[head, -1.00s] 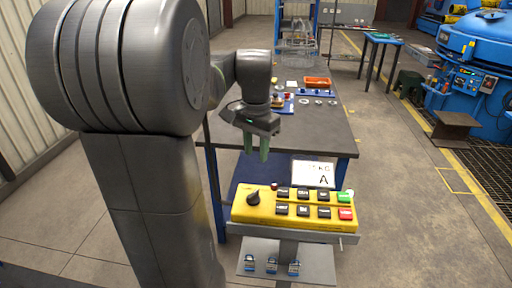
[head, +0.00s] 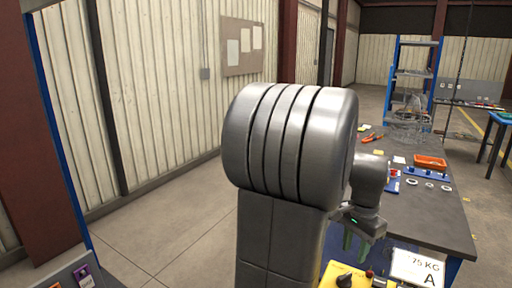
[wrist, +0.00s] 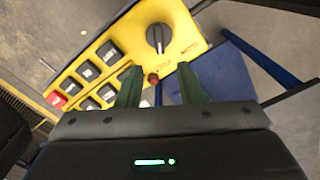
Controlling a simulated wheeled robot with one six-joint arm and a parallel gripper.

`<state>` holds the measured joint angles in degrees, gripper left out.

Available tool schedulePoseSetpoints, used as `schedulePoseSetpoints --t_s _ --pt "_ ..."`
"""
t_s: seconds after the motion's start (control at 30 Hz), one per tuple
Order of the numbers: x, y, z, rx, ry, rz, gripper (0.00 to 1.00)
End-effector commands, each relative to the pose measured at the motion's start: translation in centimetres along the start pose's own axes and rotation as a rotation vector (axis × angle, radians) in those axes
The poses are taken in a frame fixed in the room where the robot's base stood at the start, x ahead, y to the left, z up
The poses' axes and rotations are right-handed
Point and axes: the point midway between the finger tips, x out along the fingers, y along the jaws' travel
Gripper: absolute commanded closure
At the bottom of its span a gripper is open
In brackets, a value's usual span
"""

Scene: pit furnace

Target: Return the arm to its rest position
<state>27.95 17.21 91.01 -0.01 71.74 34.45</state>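My grey arm stands in the middle of the head view, bent over to the right. My gripper (head: 355,245) hangs from its end, fingers down, just above and behind the yellow control panel (head: 335,277). In the wrist view my gripper (wrist: 159,68) has its two green fingers apart with nothing between them. The yellow panel (wrist: 118,32) lies beyond the fingers, with its black rotary knob (wrist: 158,38) and a small red button (wrist: 152,78). The fingers seem clear of the panel, though the exact gap cannot be told. Most of the panel is cut off in the head view.
A workbench (head: 440,205) with an orange tray (head: 430,162) and small parts stands behind my gripper. A white sign (head: 417,268) marked A stands by the panel. A blue shelf rack (head: 412,75) is at the back. The floor (head: 185,225) at left is open.

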Motion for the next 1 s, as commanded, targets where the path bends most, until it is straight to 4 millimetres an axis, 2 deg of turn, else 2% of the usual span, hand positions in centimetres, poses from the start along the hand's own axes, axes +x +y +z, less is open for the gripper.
schedulePoseSetpoints --t_s 0.03,0.2,0.4,0.57,1.0 --pt "1.1 0.1 0.1 0.0 -0.005 0.003 0.66" --pt "4.4 0.1 0.1 0.0 -0.005 0.003 0.66" --pt "7.0 0.0 0.1 -0.001 -0.002 0.001 0.66" --pt "7.9 0.0 0.1 -0.001 -0.001 0.001 0.66" --pt "7.5 0.0 0.0 -0.01 0.001 -0.001 0.66"
